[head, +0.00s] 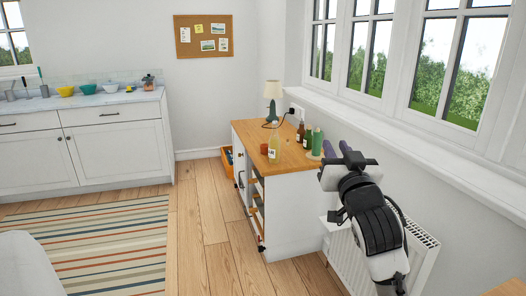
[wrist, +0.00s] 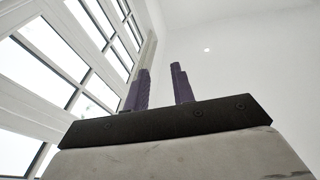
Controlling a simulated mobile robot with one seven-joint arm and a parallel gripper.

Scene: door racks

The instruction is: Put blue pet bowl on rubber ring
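A small teal-blue bowl (head: 88,89) stands on the far-left counter (head: 110,98), between a yellow bowl (head: 66,91) and a whitish bowl (head: 111,88). It is the only bluish bowl I see; whether it is the pet bowl I cannot tell. I cannot make out a rubber ring for certain. My gripper (head: 336,147) is raised at the right, near the window wall, far from the bowls. Its purple fingers stand apart with nothing between them. They also point upward in the wrist view, where my gripper (wrist: 160,70) is empty.
A wood-topped cabinet (head: 290,158) stands left of my arm, with a lamp (head: 273,98), several bottles (head: 274,146) and a reddish cup (head: 264,148). An orange crate (head: 227,156) sits behind it. A radiator (head: 420,255) lines the right wall. Floor and striped rug (head: 100,245) look clear.

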